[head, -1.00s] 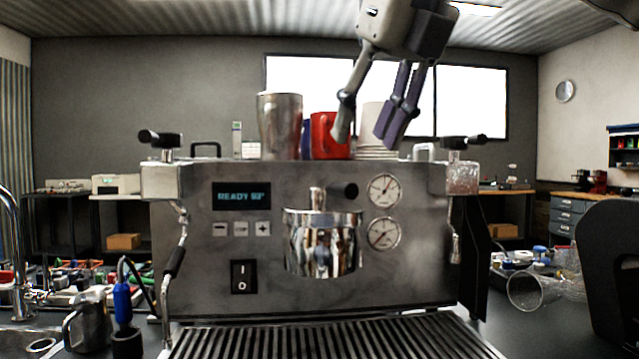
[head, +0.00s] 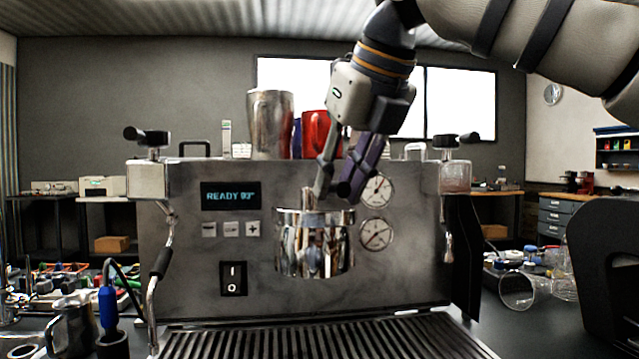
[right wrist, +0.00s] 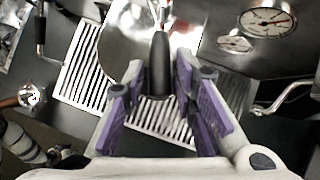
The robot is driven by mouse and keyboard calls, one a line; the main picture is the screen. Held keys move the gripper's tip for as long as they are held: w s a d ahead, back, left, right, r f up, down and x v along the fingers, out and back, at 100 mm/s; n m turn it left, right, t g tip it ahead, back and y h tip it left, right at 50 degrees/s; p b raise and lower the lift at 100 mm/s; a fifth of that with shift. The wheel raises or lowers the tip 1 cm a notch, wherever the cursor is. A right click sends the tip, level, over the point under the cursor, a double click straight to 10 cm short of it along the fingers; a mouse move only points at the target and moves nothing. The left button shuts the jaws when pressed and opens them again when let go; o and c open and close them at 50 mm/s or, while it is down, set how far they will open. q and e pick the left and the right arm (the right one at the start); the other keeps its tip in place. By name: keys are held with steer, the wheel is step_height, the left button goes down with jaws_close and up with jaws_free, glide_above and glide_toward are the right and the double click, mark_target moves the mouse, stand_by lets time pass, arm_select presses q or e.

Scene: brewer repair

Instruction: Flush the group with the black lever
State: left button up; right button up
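The espresso machine (head: 400,265) fills the middle of the head view, with its chrome group (head: 315,245) on the front. The black lever (right wrist: 160,65) lies between the fingers of my right gripper (right wrist: 160,80) in the right wrist view. Narrow gaps show on both sides of it, so the fingers look open around it. In the head view my right gripper (head: 335,190) reaches down over the top of the group, and its fingers hide the lever's black end. My left gripper is not in view.
A metal pitcher (head: 270,125) and a red mug (head: 315,130) stand on top of the machine. Two gauges (head: 377,233) sit right of the group. The slatted drip tray (head: 320,340) below is clear. A steam wand (head: 160,265) hangs at the left.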

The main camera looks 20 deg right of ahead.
steer(key=shift+a+m+h, duration=0.7)
steer(key=shift+a+m, duration=0.3)
steer(key=shift+m, duration=0.2)
steer(key=shift+w+a+m+h, duration=0.2)
steer(key=shift+a+m+h, duration=0.5)
steer(key=shift+a+m, duration=0.3)
steer(key=a+m, duration=0.1)
steer(key=w+m+g+h, duration=0.1)
steer(key=m, duration=0.1)
steer(key=a+m+h, duration=0.1)
steer(key=shift+w+a+m+g, duration=0.25)
steer(key=shift+a+m+g, duration=0.05)
steer(key=shift+d, duration=0.1)
stand_by(0.8)
